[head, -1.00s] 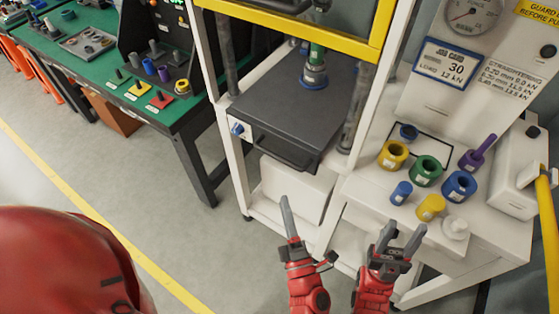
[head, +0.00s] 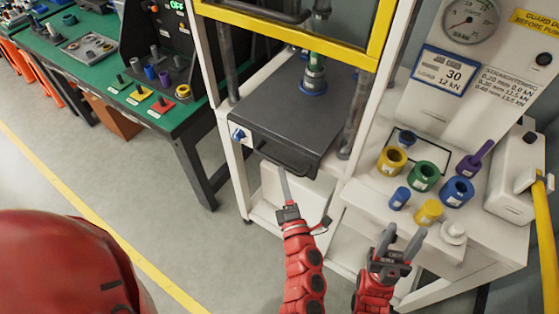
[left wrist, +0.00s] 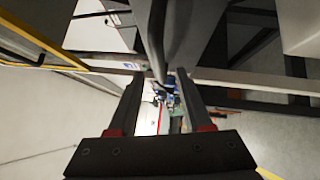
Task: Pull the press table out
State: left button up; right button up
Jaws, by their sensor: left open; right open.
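The press table (head: 290,112) is a dark grey slab inside the white press frame, with a dark bar handle (head: 287,163) along its front edge. My left gripper (head: 284,176) is open, with its fingertips at the handle, just below the table's front edge. In the left wrist view a dark bar (left wrist: 156,40), which looks like the handle, runs between the two open fingers (left wrist: 160,88). Whether the fingers touch it cannot be told. My right gripper (head: 402,235) is open and empty, in front of the white side bench.
A yellow guard frame (head: 290,30) is above the press table. A green workbench (head: 165,118) stands to the left. The white side bench (head: 400,222) on the right holds several coloured rings and cylinders. The floor (head: 110,170) at the left is clear.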

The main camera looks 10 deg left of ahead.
aim_at(280, 162)
pick_arm(q)
jog(key=shift+p+x, duration=0.45)
jog(key=shift+x, duration=2.35)
jog(key=shift+f, duration=0.1)
grip_shut()
